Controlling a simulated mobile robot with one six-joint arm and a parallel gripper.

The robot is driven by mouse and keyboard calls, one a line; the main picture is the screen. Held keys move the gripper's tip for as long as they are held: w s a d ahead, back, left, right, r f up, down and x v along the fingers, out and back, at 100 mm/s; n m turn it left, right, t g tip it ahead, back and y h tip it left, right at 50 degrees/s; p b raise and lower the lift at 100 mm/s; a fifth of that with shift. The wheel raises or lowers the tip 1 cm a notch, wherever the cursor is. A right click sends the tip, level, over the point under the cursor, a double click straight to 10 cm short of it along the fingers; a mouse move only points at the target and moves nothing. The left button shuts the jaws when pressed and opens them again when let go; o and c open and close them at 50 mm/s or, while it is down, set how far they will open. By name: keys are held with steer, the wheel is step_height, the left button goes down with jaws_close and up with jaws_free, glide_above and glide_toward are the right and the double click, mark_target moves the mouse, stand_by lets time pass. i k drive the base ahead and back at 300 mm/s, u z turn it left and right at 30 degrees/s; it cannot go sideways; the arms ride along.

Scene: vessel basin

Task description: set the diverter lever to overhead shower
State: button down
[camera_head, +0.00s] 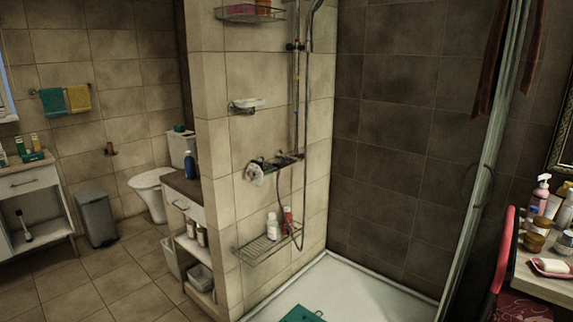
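A dark shower mixer (278,161) is fixed to the light tiled wall of the shower, at about the middle of the picture. A diverter lever is too small to make out on it, so I cannot tell its setting. A pale, crumpled thing (255,173) hangs at the mixer's left end. A riser pipe (297,90) goes up the wall above it, and a hose (304,215) loops down below. The shower's top end is out of the picture. My gripper does not show in this view.
A wire shelf (262,247) with bottles sits below the mixer. The shower tray (362,290) has a low rim and a teal object (304,314) at its near edge. A glass edge (477,190) stands right, beside a cluttered table (545,285). Tiled floor (125,270) is open at left.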

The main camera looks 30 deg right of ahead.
mark_target(266, 163)
steer(key=u, duration=0.05)
steer(key=i, duration=0.9)
